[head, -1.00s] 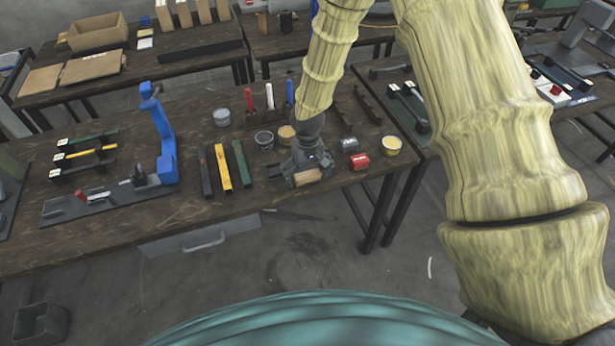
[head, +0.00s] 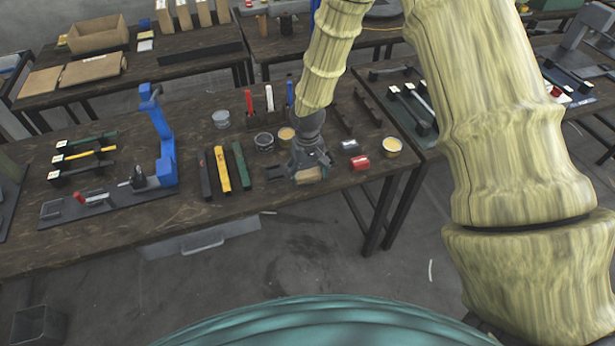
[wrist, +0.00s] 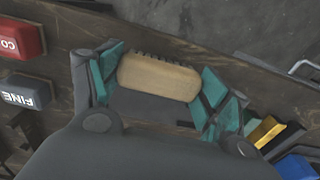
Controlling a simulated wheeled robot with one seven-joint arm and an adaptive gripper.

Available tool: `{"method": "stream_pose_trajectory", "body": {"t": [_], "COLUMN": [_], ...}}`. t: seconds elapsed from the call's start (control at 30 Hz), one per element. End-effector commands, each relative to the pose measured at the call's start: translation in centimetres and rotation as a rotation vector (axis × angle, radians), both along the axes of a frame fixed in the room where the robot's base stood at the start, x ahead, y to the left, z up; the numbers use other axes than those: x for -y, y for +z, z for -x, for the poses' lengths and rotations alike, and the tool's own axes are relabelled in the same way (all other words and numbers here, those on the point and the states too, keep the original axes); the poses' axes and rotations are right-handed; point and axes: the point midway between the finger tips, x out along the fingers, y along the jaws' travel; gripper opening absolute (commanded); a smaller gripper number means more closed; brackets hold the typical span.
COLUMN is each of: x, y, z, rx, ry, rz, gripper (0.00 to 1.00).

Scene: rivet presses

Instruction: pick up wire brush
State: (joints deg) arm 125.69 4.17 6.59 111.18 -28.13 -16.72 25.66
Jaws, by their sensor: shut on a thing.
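The wire brush (wrist: 158,77) has a tan wooden block with dark bristles along one edge. In the wrist view it sits between the two teal fingertip pads of my gripper (wrist: 158,82), which are closed against its ends. In the head view the brush (head: 309,175) shows below my gripper (head: 307,168), near the front edge of the workbench (head: 130,230). I cannot tell whether the brush is touching the bench top.
Black, yellow (head: 222,168) and green bars lie to the left. A blue press (head: 161,140) stands farther left.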

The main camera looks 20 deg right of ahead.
Motion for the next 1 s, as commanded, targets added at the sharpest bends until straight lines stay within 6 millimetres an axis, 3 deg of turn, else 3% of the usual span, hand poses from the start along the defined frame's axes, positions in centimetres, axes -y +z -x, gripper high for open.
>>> {"method": "stream_pose_trajectory", "body": {"t": [0.17, 0.7, 1.0], "x": [0.0, 6.3, 8.1], "y": [1.8, 2.8, 3.3], "z": [-0.1, 10.3, 13.2], "rx": [0.004, 0.001, 0.002], "ry": [0.001, -0.001, 0.0], "rz": [0.0, -0.001, 0.0], "gripper": [0.52, 0.52, 0.52]}}
